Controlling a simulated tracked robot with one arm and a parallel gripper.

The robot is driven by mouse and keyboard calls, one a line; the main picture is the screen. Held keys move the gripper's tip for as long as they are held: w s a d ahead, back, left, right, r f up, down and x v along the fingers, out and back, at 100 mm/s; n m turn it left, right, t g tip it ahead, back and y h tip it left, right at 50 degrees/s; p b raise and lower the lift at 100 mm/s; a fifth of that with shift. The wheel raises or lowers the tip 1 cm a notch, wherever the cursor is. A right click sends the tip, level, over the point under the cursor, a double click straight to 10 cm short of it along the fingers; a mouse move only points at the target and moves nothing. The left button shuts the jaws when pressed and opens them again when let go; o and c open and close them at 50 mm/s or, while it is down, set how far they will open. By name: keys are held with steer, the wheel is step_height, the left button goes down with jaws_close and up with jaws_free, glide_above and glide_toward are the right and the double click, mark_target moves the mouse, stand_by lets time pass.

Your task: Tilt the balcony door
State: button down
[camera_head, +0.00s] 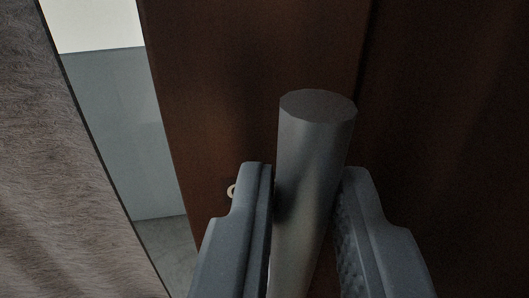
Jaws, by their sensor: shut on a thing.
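A grey metal door handle (312,140) stands upright in the picture, its flat round end at the top. My gripper (306,190) has one finger on each side of the handle and is shut on it. The handle's lower part runs down between the fingers and leaves the picture at the bottom. The dark brown balcony door (215,90) fills the middle and right behind the handle.
A brownish, rough-textured surface (60,180) takes up the left side. Between it and the door is a gap showing a grey-blue panel (115,130), a bright area above it and a grey floor-like surface (170,250) below.

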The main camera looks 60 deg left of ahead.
steer(key=shift+s+d+r, duration=0.1)
steer(key=shift+d+r, duration=0.1)
steer(key=shift+d, duration=0.4)
steer(key=shift+d+r, duration=0.15)
steer(key=shift+d, duration=0.4)
steer(key=c, duration=1)
jaws_free()
steer(key=shift+s+a+f, duration=0.1)
steer(key=shift+f, duration=0.1)
steer(key=shift+a+f, duration=0.1)
steer(key=v, duration=1)
steer(key=shift+b, duration=0.35)
